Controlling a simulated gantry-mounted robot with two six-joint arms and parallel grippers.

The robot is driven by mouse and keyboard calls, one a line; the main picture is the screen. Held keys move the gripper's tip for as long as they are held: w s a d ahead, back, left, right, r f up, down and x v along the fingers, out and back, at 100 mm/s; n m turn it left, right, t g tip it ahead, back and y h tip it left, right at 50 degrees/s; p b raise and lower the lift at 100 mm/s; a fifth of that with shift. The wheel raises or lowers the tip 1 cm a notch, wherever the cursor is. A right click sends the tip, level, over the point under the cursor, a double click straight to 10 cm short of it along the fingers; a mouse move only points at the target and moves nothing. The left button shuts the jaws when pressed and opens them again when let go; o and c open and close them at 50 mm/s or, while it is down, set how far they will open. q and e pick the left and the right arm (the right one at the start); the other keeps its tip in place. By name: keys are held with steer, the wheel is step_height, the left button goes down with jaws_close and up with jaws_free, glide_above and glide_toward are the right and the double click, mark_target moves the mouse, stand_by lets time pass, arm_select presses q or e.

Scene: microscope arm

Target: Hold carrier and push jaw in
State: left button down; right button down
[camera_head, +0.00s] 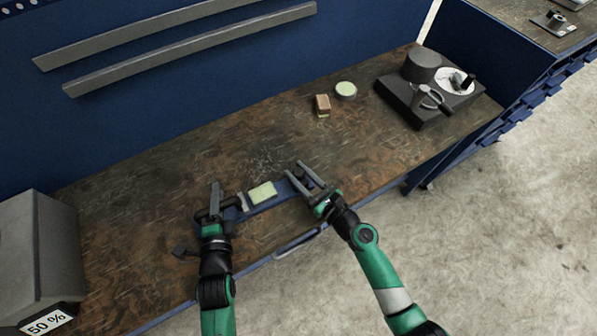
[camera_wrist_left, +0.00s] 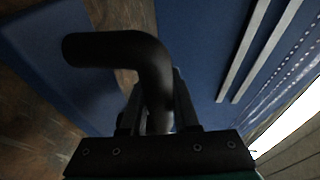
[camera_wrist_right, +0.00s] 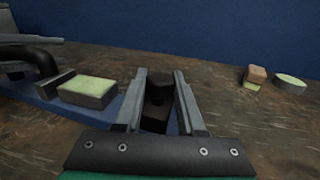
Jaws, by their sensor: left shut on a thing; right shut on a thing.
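The carrier (camera_head: 233,213) is a long blue bar on the bench near its front edge, with a pale green-topped block (camera_head: 262,192) on it. A small grey jaw (camera_wrist_right: 52,84) stands beside the block's left side. My left gripper (camera_head: 214,193) is shut on the carrier's black bent handle (camera_wrist_left: 112,48) at the left end. My right gripper (camera_wrist_right: 160,75) is at the carrier's right end, shut on a dark jaw piece (camera_wrist_right: 158,98) between its fingers. A gap separates this piece from the block. The fingers hide part of the piece.
A brown block (camera_head: 322,105) and a round green-topped dish (camera_head: 346,90) lie further back. A dark machine with a white disc (camera_head: 454,80) stands at the back right. A grey box (camera_head: 40,255) is at the left. The bench between is clear.

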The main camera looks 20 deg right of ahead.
stand_by(0.8)
steer(key=a, duration=0.6)
steer(key=shift+s, duration=0.1)
steer(key=c, duration=0.5)
jaws_free()
steer(key=shift+d, duration=0.1)
steer(key=v, duration=1.2)
steer(key=shift+r, duration=0.1)
